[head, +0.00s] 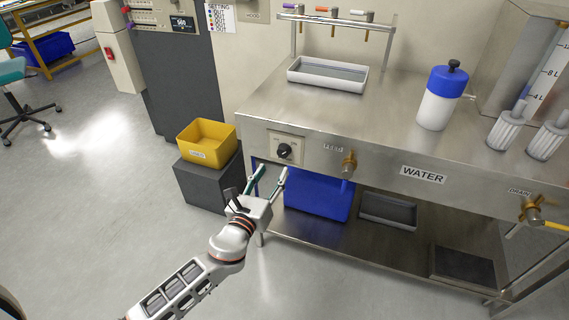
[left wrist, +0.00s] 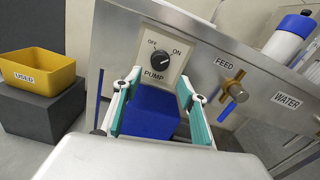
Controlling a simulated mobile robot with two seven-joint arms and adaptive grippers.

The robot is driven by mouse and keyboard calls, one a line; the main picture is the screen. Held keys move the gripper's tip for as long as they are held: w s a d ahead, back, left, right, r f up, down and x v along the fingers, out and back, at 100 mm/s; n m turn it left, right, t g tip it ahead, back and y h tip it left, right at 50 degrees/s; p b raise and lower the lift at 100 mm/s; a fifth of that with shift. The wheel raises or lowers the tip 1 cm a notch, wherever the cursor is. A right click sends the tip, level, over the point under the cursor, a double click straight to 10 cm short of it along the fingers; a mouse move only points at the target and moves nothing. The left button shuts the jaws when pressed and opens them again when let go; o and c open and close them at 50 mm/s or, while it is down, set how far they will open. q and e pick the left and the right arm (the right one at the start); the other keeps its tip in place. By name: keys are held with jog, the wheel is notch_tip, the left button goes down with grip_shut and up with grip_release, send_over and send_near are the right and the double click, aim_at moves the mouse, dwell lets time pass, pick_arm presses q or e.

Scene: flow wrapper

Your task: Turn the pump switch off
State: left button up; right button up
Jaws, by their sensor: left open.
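The pump switch (head: 284,151) is a black round knob on a pale plate on the front panel of the steel bench. In the left wrist view the knob (left wrist: 160,60) sits above the word PUMP, between OFF at upper left and ON at upper right. Its pointer looks turned toward ON. My left gripper (head: 269,172) is open and empty, in front of and just below the switch plate. In the left wrist view its teal-padded fingers (left wrist: 160,92) stand apart below the knob, not touching it. My right gripper is not in view.
Right of the switch, a brass FEED valve (head: 349,163) sticks out of the panel. A blue bin (head: 318,196) stands below on the lower shelf. A yellow USED bin (head: 207,143) rests on a dark block (head: 209,180) at left. Open floor lies left.

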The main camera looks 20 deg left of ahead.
aim_at(282, 155)
pick_arm(q)
jog(key=w+b, duration=0.1)
jog(key=w, duration=0.5)
jog(key=shift+w+d+f, duration=0.1)
jog(key=shift+w, duration=0.75)
jog(key=c, duration=1.1)
